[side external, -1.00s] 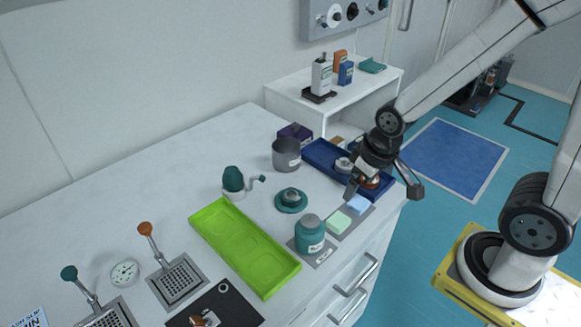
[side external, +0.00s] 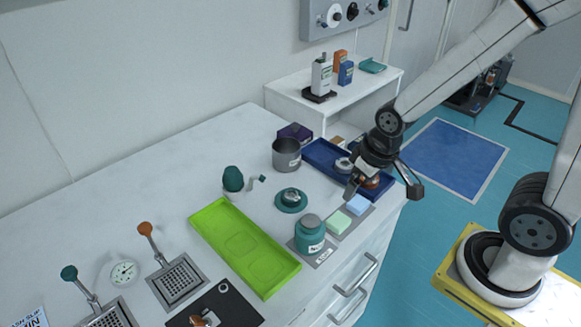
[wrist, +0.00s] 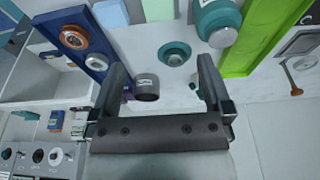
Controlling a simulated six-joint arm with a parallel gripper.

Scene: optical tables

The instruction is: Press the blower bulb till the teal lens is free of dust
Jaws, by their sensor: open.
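The blower bulb (side external: 233,179) is dark teal and stands on the white table, with a thin nozzle (side external: 257,181) at its right. The teal lens (side external: 291,197) lies to the right of the nozzle, a round teal mount with a shiny centre. It also shows in the wrist view (wrist: 175,53), beyond the fingertips. I cannot make out dust on it. My gripper (side external: 384,188) is open and empty, in front of the blue tray in the side view and apart from the bulb. In the wrist view, my gripper (wrist: 162,72) has its fingers wide apart.
A blue tray (side external: 321,156) holds round parts. A grey cup (side external: 286,156) stands left of it. A teal jar (side external: 310,236), pale green block (side external: 339,222) and blue block (side external: 358,204) line the front. A lime tray (side external: 212,217) lies left. The back-left tabletop is clear.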

